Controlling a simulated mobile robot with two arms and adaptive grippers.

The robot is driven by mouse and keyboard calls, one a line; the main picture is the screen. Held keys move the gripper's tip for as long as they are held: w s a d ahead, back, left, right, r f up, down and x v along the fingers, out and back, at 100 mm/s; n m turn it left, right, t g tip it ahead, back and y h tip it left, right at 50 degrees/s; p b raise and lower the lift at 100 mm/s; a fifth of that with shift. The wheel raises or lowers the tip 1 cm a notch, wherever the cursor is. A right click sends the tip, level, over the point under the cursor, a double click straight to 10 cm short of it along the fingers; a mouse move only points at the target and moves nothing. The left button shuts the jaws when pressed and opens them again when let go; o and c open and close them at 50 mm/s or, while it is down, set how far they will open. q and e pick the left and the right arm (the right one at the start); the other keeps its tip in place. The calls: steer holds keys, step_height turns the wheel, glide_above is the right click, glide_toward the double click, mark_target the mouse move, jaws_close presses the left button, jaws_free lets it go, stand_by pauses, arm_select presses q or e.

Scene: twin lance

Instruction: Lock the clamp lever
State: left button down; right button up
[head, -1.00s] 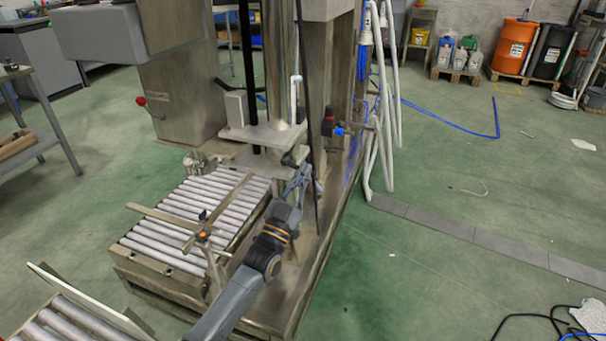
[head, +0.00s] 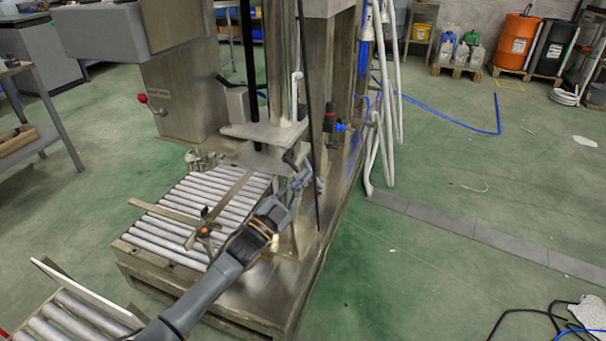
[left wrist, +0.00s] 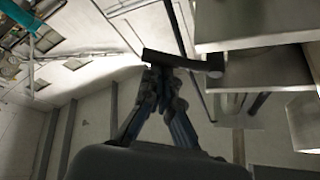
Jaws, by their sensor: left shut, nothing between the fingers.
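The clamp lever appears to be the short dark bar (left wrist: 185,60) just beyond my fingertips in the left wrist view. In the head view a small dark lever (head: 290,159) shows at the edge of the metal plate beside the column. My left gripper (head: 303,179) is beside and slightly below it. In the left wrist view its fingers (left wrist: 160,78) are together and empty, with their tips close to the bar. I cannot tell whether they touch it. My right gripper is not in view.
A roller conveyor (head: 172,222) with a crossed metal guide (head: 228,192) lies left of my arm. The steel column (head: 283,70) and a thin dark rod (head: 308,100) stand close to the gripper. White hoses (head: 381,150) hang to the right. Green floor (head: 430,270) is open there.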

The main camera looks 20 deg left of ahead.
arm_select(q)
steer(key=shift+w+a+f+m+g+h+p, duration=0.1)
steer(key=shift+a+f+m+g+h+p, duration=0.15)
steer(key=shift+a+f+m+g+p, duration=0.85)
steer(key=shift+s+d+r+m+g+h+b, duration=0.1)
steer(key=shift+r+m+g+h, duration=0.3)
steer(key=shift+m, duration=1.55)
steer(key=shift+w+a+f+m+g+h+p, duration=0.15)
steer(key=shift+a+f+m+g+p, duration=0.6)
steer(key=shift+m, duration=0.8)
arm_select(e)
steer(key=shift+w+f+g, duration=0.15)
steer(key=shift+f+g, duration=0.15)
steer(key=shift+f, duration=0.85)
arm_select(q)
steer(key=shift+d+r, duration=0.15)
steer(key=shift+d, duration=0.15)
